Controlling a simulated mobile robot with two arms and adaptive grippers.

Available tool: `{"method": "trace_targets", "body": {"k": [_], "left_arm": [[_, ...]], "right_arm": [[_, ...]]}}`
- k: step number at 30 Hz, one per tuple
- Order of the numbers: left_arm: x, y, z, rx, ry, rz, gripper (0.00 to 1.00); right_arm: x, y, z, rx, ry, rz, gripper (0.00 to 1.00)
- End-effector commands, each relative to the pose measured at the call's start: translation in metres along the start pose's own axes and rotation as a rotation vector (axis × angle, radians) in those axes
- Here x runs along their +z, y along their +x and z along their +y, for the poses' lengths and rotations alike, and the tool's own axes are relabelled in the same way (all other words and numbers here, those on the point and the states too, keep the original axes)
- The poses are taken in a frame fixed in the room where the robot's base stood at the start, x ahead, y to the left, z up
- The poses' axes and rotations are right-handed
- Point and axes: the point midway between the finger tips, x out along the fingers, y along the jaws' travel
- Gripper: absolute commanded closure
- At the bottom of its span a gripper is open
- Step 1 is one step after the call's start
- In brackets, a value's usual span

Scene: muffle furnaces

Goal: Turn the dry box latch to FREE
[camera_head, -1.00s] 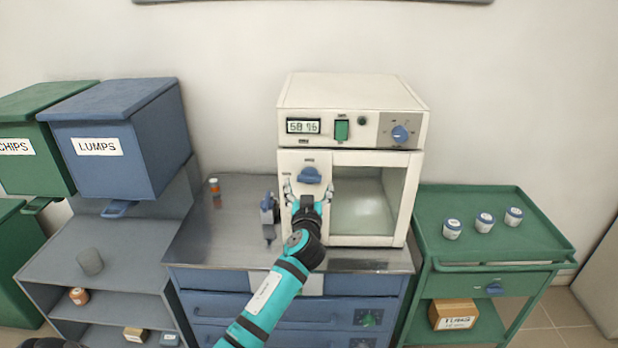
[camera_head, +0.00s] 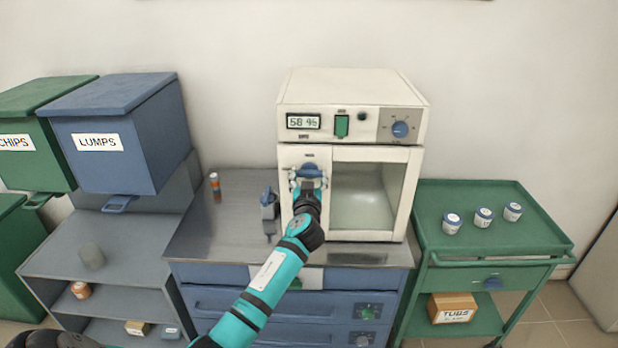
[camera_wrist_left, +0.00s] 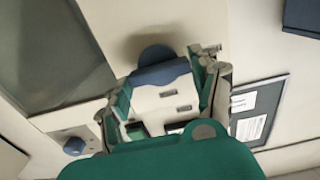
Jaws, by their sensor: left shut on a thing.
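The dry box (camera_head: 352,120) is a cream cabinet with a windowed door, standing on the steel bench top. Its blue latch (camera_head: 309,170) is on the door's left part, and it also shows in the left wrist view (camera_wrist_left: 160,72). My left gripper (camera_head: 308,183) is at the latch with its fingers on either side, shut on it. In the left wrist view the left gripper (camera_wrist_left: 165,95) has a finger at each end of the blue latch. Small marks beside the latch are too small to read. My right gripper is not in view.
A blue-grey device (camera_head: 269,204) stands on the bench left of the dry box, near my left arm. A small orange-banded vial (camera_head: 214,181) is farther left. A green cart (camera_head: 545,235) with several white tubs is at the right. Blue and green bins are at the left.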

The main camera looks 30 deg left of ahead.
Motion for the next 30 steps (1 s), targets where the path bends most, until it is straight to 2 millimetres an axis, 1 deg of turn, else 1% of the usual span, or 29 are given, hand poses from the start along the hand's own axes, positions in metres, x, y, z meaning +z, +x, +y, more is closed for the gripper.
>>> {"method": "trace_targets", "body": {"k": [1,2,8,14,20,30], "left_arm": [[0.0002,-0.0002,0.0003,0.001,0.000,0.000,0.66],[0.0002,-0.0002,0.0003,0.001,0.000,0.000,0.69],[0.0004,-0.0002,0.0004,0.001,0.014,0.000,0.69],[0.0007,-0.0002,0.0006,0.001,0.088,0.001,0.69],[0.0011,-0.0001,0.0012,0.001,0.233,0.001,0.69],[0.0007,-0.0001,0.0023,0.001,0.555,0.001,0.69]], "right_arm": [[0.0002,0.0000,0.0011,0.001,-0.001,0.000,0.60],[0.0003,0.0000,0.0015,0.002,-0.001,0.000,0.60],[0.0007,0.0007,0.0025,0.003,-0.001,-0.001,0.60],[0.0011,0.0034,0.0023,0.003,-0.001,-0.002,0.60],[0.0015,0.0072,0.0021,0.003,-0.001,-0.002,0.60],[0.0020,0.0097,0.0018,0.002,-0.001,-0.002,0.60]]}}
